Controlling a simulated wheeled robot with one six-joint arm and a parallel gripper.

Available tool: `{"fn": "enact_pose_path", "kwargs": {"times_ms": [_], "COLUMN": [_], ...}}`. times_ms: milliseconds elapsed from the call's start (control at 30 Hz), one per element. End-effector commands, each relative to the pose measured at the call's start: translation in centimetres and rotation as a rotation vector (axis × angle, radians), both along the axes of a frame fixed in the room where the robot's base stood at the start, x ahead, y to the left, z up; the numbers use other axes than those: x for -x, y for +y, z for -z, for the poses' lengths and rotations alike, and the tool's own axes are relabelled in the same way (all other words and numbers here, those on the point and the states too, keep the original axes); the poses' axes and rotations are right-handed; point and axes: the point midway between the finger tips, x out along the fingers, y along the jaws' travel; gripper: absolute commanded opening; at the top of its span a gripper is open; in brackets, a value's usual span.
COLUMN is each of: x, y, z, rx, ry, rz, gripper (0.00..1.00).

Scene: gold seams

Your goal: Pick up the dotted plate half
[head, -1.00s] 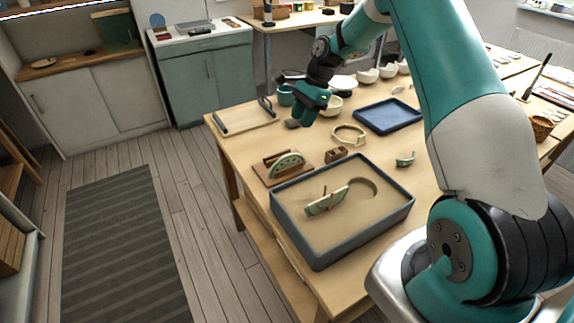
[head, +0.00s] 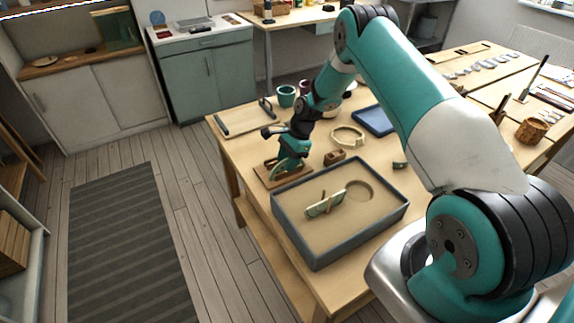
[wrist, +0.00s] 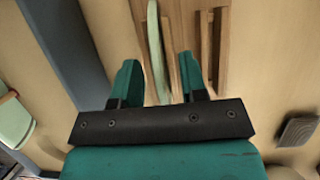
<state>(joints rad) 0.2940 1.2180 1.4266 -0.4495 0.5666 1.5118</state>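A pale green plate half (wrist: 155,45) stands on edge in a wooden rack (wrist: 206,30), seen edge-on in the wrist view. My gripper (wrist: 159,78) is open, with one teal finger on each side of the plate half and gaps showing. In the head view my gripper (head: 287,166) is low over the rack (head: 267,176) and hides most of the plate half; its dots cannot be made out now. Another pale green plate piece (head: 325,206) lies in the sand tray (head: 312,262) with a wooden stick across it.
The tray's dark wall (wrist: 62,40) runs close beside the rack. A small wooden block (head: 334,157) and a pale ring-shaped item (head: 347,136) are nearby. A blue tray (head: 373,121) and a teal cup (head: 286,96) stand farther back.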

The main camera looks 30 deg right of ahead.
Motion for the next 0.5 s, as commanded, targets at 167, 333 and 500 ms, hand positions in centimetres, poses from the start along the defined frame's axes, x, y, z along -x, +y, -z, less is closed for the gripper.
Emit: {"fn": "enact_pose_path", "kwargs": {"times_ms": [167, 333, 500], "x": [-0.02, -0.01, -0.03], "y": [-0.01, -0.01, -0.01], "z": [0.04, 0.01, -0.02], "rx": [0.0, 0.0, 0.0], "ry": [0.0, 0.0, 0.0], "rz": [0.0, 0.0, -0.001], "gripper": [0.39, 0.0, 0.0]}}
